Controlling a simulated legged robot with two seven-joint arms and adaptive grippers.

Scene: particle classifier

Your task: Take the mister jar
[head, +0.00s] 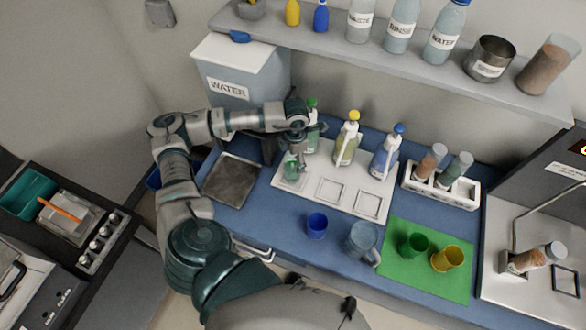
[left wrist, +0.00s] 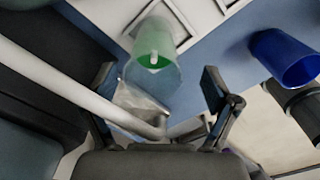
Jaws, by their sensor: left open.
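A small clear jar with green contents (head: 291,171) stands on the left square of the white station tray (head: 372,205), by the green-capped bottle (head: 312,130). I take it to be the mister jar. My left gripper (head: 294,155) is just above and beside this jar, pointing down. In the left wrist view the green jar (left wrist: 152,48) shows ahead of my left gripper (left wrist: 160,88), roughly between the open fingers. Nothing is held, and I cannot tell if a finger touches the jar. My right gripper is out of view.
Yellow-capped (head: 347,140) and blue-capped (head: 386,154) bottles stand right of the arm. A blue cup (head: 317,225), a clear mug (head: 362,240), and green (head: 412,244) and yellow (head: 447,258) cups stand in front. A shelf (head: 390,60) hangs behind. A grey plate (head: 232,180) lies left.

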